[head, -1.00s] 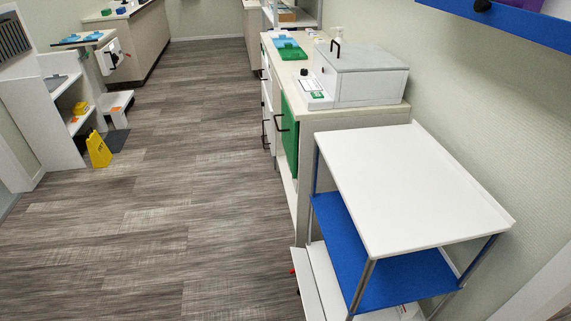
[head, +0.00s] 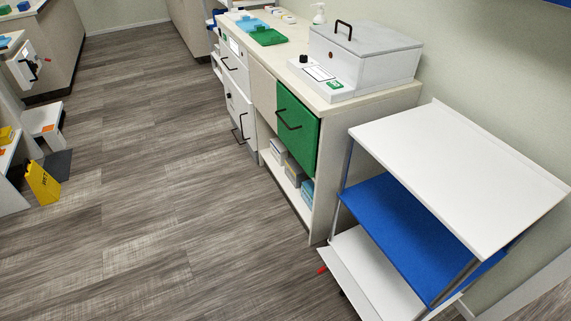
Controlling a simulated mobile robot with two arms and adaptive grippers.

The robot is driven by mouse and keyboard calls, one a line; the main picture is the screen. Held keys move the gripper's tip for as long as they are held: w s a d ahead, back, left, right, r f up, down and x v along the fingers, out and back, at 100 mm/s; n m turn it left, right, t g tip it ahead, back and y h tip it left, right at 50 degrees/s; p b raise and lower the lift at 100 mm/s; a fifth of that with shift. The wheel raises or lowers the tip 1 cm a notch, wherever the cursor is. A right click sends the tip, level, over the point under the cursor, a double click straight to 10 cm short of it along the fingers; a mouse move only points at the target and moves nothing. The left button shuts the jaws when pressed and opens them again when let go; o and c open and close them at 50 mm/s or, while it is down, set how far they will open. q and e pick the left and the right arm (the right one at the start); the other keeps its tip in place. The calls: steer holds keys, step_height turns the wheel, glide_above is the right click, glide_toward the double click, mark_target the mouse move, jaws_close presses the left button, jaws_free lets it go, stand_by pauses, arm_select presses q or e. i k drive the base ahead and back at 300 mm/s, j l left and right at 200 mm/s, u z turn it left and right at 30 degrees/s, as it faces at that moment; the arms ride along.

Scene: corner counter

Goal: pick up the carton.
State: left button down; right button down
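No item in the head view can be clearly told as the carton. Small boxes stand on the open lower shelf of the counter, below the green door: a grey-white one (head: 278,151), a pale one behind the shelf's front edge (head: 294,172), and a blue one (head: 307,190) nearest me. They are small and partly in shadow, so I cannot tell if one is the carton. Neither of my grippers is in view.
The counter (head: 385,102) carries a grey lidded machine (head: 365,65), green (head: 267,37) and blue mats, and a pump bottle (head: 319,14). A white-and-blue cart (head: 440,165) stands at right. A yellow floor sign (head: 42,183) stands at left. The floor between is clear.

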mark_target(278, 151)
steer(key=i+j, duration=0.65)
steer(key=z, duration=0.7)
steer(key=i+j, duration=0.05)
